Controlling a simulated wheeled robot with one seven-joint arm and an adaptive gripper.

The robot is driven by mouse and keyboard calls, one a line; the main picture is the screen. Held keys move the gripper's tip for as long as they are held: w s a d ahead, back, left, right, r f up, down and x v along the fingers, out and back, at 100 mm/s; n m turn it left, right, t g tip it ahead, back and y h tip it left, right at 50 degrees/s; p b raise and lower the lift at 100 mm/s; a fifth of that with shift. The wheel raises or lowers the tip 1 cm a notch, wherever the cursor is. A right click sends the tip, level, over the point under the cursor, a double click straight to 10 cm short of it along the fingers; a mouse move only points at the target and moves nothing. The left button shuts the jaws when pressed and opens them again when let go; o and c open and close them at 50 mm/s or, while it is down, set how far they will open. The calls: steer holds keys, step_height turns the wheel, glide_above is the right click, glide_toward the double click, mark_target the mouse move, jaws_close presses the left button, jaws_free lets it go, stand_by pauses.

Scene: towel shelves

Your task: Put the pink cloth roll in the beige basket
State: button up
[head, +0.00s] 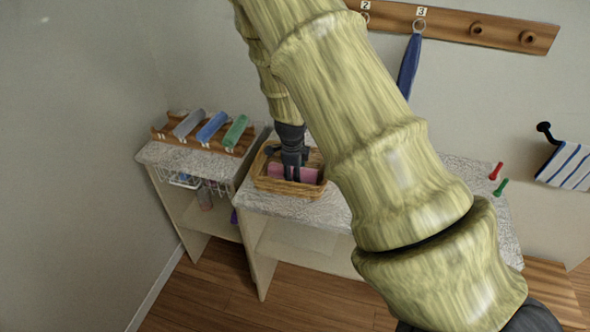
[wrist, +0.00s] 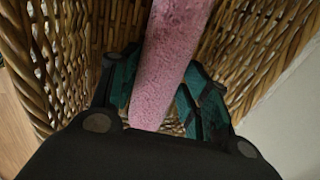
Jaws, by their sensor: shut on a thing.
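The pink cloth roll (wrist: 172,55) is down inside the beige wicker basket (wrist: 264,50) in the wrist view. My gripper (wrist: 162,95) reaches into the basket with its fingers on either side of the roll, shut on it. In the head view, the basket (head: 262,182) stands on the speckled shelf top. The roll (head: 308,175) shows as a pink patch inside it, partly hidden by my gripper (head: 292,176). The roll's underside and its contact with the basket floor are hidden.
A wooden rack (head: 165,134) with grey, blue and green rolls stands to the left on another counter (head: 185,158). A wire basket (head: 184,181) hangs under it. Red and green pegs (head: 495,172) are at the right. A blue cloth (head: 409,66) hangs on the wall rail.

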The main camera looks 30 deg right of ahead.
steer(key=shift+s+a, duration=0.1)
steer(key=shift+s, duration=0.1)
steer(key=o, duration=1)
steer(key=shift+w+f, duration=0.1)
steer(key=b+v, duration=0.2)
steer(key=v, duration=1)
steer(key=shift+r, duration=0.2)
